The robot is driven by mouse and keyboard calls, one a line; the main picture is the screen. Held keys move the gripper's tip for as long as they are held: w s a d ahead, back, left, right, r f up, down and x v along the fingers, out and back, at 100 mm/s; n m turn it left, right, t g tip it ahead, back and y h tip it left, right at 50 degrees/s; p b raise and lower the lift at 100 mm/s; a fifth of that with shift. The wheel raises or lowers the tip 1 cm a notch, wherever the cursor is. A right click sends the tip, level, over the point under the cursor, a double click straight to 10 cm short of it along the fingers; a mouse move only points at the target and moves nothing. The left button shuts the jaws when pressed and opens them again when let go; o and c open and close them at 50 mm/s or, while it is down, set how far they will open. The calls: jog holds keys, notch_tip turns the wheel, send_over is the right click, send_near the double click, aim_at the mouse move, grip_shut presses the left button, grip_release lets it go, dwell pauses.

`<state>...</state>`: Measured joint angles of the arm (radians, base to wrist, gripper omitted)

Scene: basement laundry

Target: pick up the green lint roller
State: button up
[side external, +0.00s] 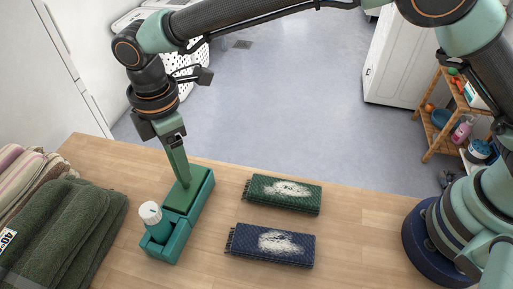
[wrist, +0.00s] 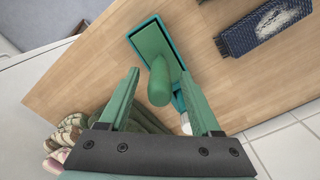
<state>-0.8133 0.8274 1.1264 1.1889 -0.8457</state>
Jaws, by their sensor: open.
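The green lint roller (wrist: 158,82) rests in a teal holder (wrist: 184,104) on the table. In the wrist view its rounded handle points toward my gripper (wrist: 161,74), between the two open green fingers, with a gap on either side. In the side external view a green part of the roller (side external: 184,198) shows in the teal holder (side external: 174,246). My gripper (side external: 182,180) hangs over it, pointing down; the fingers overlap there and hide most of the handle. I cannot tell whether the fingers touch it.
Folded green towels (side external: 62,232) lie to the left. A green cloth (side external: 300,206) and a navy cloth (side external: 247,252), both with white lint, lie to the right. Bare tabletop (side external: 350,235) shows beyond them.

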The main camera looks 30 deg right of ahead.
jog(key=shift+f, duration=1.15)
grip_shut()
jog(key=shift+r, duration=0.15)
notch_tip(320, 180, up, 20)
jog(key=c, duration=0.7)
grip_release()
jog(key=shift+d, duration=0.1)
grip_shut()
